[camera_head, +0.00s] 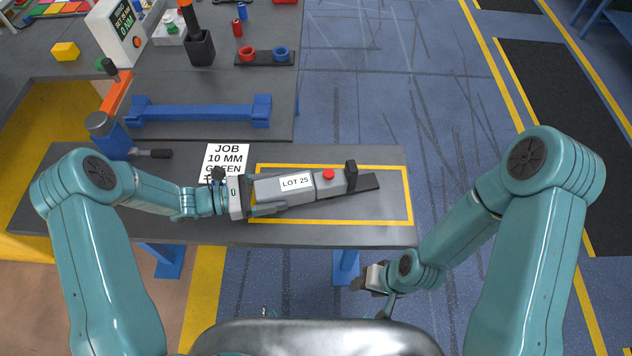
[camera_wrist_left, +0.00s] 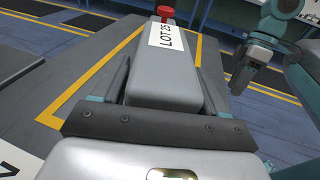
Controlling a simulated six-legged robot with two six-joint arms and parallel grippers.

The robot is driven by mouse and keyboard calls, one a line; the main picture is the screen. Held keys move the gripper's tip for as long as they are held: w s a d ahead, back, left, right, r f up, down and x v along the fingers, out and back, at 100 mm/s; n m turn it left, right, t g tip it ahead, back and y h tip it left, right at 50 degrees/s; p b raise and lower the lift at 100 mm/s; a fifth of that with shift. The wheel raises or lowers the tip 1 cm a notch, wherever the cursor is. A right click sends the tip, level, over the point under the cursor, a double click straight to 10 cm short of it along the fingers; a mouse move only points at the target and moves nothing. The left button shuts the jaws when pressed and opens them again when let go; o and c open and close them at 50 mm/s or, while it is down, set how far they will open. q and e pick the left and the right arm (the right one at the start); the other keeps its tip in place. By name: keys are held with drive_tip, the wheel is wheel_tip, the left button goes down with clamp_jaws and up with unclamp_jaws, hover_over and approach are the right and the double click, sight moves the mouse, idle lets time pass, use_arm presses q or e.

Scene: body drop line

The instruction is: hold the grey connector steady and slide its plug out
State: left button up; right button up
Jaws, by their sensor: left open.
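The grey connector (camera_head: 270,189) lies in the yellow-outlined area of the dark bench, with a "LOT 25" label on top. At its right end are a grey section with a red button (camera_head: 328,174) and a black upright piece (camera_head: 351,175). I cannot tell exactly where the plug begins. My left gripper (camera_head: 265,194) is open at the connector's left end, one finger on each side. The left wrist view also shows the connector (camera_wrist_left: 165,92) between the fingers (camera_wrist_left: 165,78); contact is unclear. My right gripper (camera_head: 368,279) hangs low, off the bench's front edge; its jaws are too small to read.
A white job card (camera_head: 224,160) lies behind my left wrist. A blue fixture (camera_head: 200,112) and an orange-handled blue device (camera_head: 112,125) stand behind and left. The bench's right end (camera_head: 412,205) drops to open blue floor.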

use_arm(q)
drive_tip(key=shift+c, duration=0.4)
drive_tip(key=c, duration=1.1)
drive_tip(key=shift+s+f+b, duration=0.15)
drive_tip(key=shift+f+b, duration=0.15)
drive_tip(key=shift+b, duration=0.45)
